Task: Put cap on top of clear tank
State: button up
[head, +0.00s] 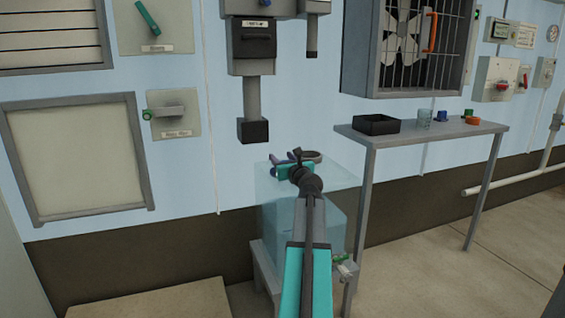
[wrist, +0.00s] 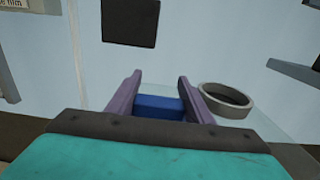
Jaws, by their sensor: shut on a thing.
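The clear tank (head: 268,196) stands in front of the wall in the head view, with bluish liquid inside and a grey ring-shaped opening (wrist: 229,98) on its top. My gripper (head: 291,158) is over the tank's top, just left of the ring. In the wrist view, the purple fingers of my gripper (wrist: 159,90) are shut on a blue piece (wrist: 159,107), which appears to be the cap. The ring lies to the right of the fingers. My gripper hides most of the cap in the head view, and I cannot tell its height above the tank top.
A dark wall-mounted block (head: 253,130) hangs behind the tank. A green-handled valve (head: 340,262) sits low at the tank's front.

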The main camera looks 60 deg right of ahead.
jog(key=shift+f, duration=0.1)
dwell(0.3)
jog(key=o, duration=1.1)
jog(key=shift+s+a, duration=0.1)
jog(key=shift+r+p+v, duration=0.2)
jog(key=shift+p+v, duration=0.45)
jog(key=shift+v, duration=0.9)
jog(key=shift+p+v, duration=1.3)
jog(key=shift+v, duration=3)
